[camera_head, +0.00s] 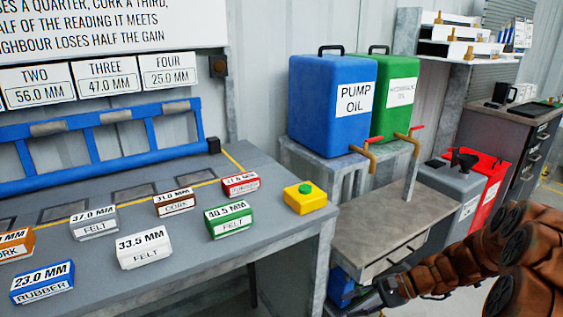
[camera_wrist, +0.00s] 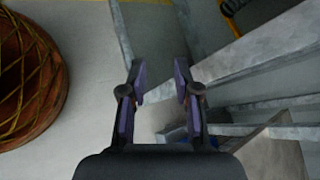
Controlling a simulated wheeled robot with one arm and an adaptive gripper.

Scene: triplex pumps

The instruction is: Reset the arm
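My gripper (camera_wrist: 161,88) is open and empty in the wrist view, its two fingers apart above the grey floor and metal frame bars. In the head view my arm comes in from the lower right, and my gripper (camera_head: 375,298) is low beside the small grey bench, partly cut off by the bottom edge. Nothing is held between the fingers.
A grey worktable (camera_head: 170,265) holds several labelled blocks and a yellow box with a green button (camera_head: 306,196). A blue pump oil tank (camera_head: 330,105) and green tank (camera_head: 396,95) stand behind the small bench (camera_head: 385,225). A brown round object (camera_wrist: 30,80) is left in the wrist view.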

